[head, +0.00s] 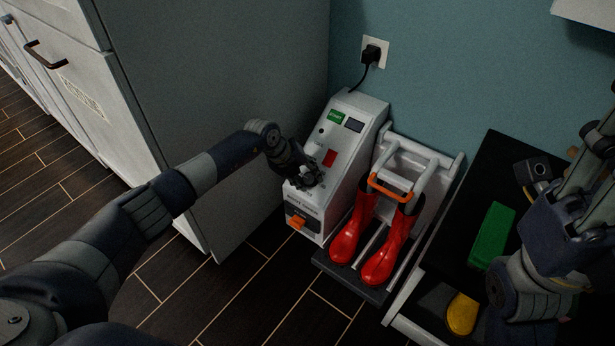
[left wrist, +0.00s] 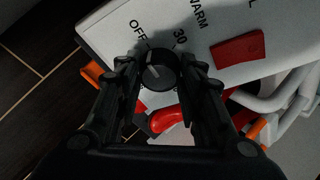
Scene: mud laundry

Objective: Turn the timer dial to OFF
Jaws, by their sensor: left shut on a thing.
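The timer dial (left wrist: 160,72) is a round black knob on the white face of the boot dryer (head: 348,140). In the left wrist view it sits between the fingertips of my left gripper (left wrist: 158,66), which is shut on it. The labels OFF, 30 and WARM are printed around the knob. A pale pointer mark shows on the knob's left part; I cannot tell exactly which label it lines up with. In the head view my left gripper (head: 306,178) covers the dial. My right gripper (head: 597,138) is at the right edge, away from the dryer; its jaws are unclear.
Red boots (head: 365,235) stand on the dryer's rack. A red switch (head: 330,158) is above the dial and an orange piece (head: 296,223) is low on the front. A white cabinet (head: 215,110) stands close on the left. A black-topped bench (head: 480,190) is at right.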

